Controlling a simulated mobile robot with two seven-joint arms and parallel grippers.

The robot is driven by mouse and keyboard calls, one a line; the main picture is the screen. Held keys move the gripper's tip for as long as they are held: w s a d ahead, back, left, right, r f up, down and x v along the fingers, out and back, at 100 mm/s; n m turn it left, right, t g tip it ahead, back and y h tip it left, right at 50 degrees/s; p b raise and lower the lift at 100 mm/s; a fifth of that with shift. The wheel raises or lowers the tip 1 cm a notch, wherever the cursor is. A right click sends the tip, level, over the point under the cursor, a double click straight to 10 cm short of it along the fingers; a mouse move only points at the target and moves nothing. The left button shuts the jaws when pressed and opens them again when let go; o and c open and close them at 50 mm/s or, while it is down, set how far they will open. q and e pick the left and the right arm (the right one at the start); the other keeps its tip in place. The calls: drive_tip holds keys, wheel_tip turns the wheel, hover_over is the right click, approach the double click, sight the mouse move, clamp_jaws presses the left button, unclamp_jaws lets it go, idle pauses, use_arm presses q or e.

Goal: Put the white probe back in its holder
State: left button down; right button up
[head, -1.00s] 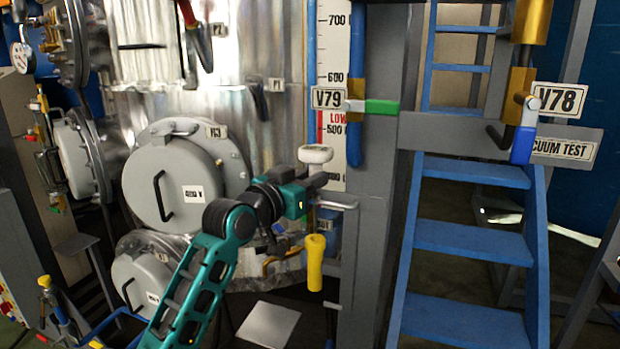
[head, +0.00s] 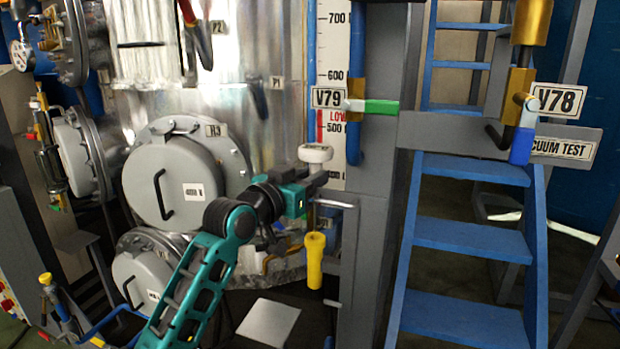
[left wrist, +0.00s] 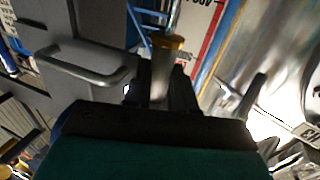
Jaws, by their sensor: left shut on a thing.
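The white probe (head: 316,153) shows its round white head just above my left gripper (head: 316,180) in the head view. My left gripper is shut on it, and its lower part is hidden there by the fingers. In the left wrist view a pale shaft (left wrist: 162,78) stands between the two dark fingers. A yellow tube-like holder (head: 315,262) hangs upright below the gripper, apart from the probe's head. A yellow rim also shows beyond the fingers in the left wrist view (left wrist: 167,42). My right gripper is in neither view.
A grey post (head: 372,200) stands right of the gripper, with a grey bar handle (head: 335,204) close by. The V79 valve's green lever (head: 381,107) is above. A metal tank with round hatches (head: 172,180) is behind. Blue stairs (head: 470,240) are at right.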

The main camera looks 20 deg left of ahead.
use_arm(q)
drive_tip(key=shift+f+b, duration=2.65)
drive_tip(key=shift+f, duration=2.05)
drive_tip(key=c, duration=0.8)
unclamp_jaws()
drive_tip(key=shift+c, duration=0.2)
drive_tip(key=v, duration=1.3)
drive_tip(key=shift+w, duration=0.1)
